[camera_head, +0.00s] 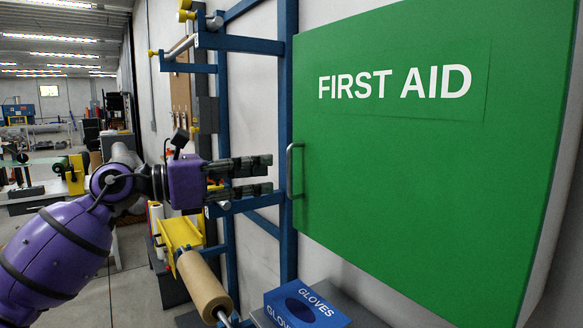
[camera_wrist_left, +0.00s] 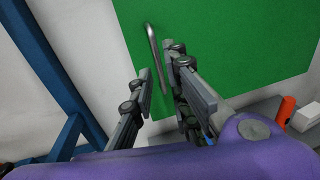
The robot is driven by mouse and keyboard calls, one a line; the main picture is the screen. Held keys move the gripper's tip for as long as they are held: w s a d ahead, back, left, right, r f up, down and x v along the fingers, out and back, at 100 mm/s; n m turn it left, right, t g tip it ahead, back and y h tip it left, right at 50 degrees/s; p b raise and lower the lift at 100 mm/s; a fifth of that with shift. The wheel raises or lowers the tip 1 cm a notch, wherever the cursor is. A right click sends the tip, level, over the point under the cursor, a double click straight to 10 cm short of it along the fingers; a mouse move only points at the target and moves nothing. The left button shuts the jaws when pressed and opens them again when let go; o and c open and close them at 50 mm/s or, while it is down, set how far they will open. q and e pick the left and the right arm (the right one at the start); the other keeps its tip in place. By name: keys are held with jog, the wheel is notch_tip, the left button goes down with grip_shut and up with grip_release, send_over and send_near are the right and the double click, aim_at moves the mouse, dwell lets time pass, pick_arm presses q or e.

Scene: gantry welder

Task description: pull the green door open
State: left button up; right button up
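The green door (camera_head: 410,170) with "FIRST AID" lettering fills the right of the head view and looks closed. Its vertical metal handle (camera_head: 290,172) is at the door's left edge. My left gripper (camera_head: 268,176) comes in from the left, its fingers pointing at the handle. It is open and empty. In the left wrist view, the handle (camera_wrist_left: 155,55) stands on the green door (camera_wrist_left: 225,45), just ahead of the spread fingers of my left gripper (camera_wrist_left: 158,78). No contact with the handle is clear. My right gripper is not in view.
A blue rack (camera_head: 286,100) stands left of the door, close behind my left gripper. A blue gloves box (camera_head: 308,304) sits on a grey surface below. A brown paper roll (camera_head: 203,288) is at lower left. An orange item (camera_wrist_left: 287,107) shows in the wrist view.

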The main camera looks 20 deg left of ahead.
aim_at(288, 169)
pick_arm(q)
jog(key=p+x, duration=0.1)
jog(key=x, duration=0.6)
jog(key=shift+a+p, duration=0.1)
jog(key=shift+p, duration=0.2)
jog(key=shift+w, duration=0.15)
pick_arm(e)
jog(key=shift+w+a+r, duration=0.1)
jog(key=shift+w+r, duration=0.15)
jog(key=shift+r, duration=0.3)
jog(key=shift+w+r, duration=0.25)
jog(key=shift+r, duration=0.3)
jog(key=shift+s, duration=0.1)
pick_arm(q)
jog(key=shift+c, duration=0.5)
grip_shut()
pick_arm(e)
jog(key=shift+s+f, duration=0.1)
